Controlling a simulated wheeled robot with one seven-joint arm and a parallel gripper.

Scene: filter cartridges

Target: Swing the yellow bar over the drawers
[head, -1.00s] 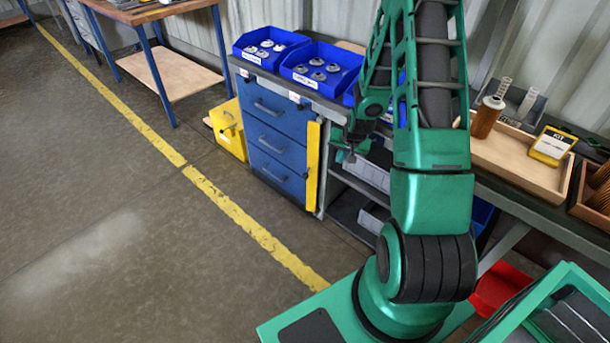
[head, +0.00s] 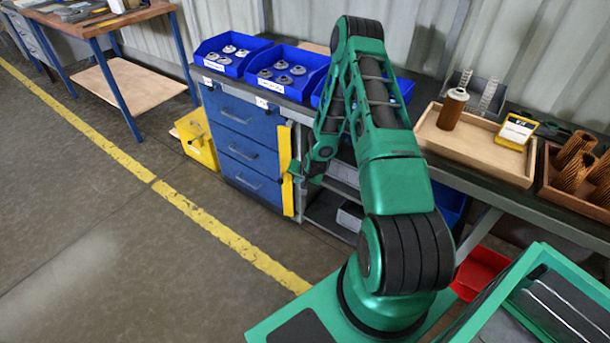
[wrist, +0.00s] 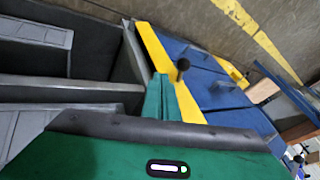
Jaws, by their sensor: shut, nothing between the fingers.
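The yellow bar (head: 285,168) stands upright along the right edge of the blue drawers (head: 246,150), leaving most of their fronts uncovered. In the wrist view the bar (wrist: 157,52) runs slantwise beside the blue drawers (wrist: 205,72). A dark knob on a stem shows near it. My gripper (head: 295,172) is at the bar's middle height in the head view, overlapping its right side. In the wrist view its green fingers (wrist: 168,98) are together, with nothing between them, close against the bar's shelf-side edge. I cannot tell whether they touch it. They hide a bit of the bar.
Open shelves with grey bins (head: 350,215) lie right of the drawers. Blue bins (head: 298,75) stand on the bench above. A yellow box (head: 197,140) is on the floor left of the drawers. The floor in front is clear.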

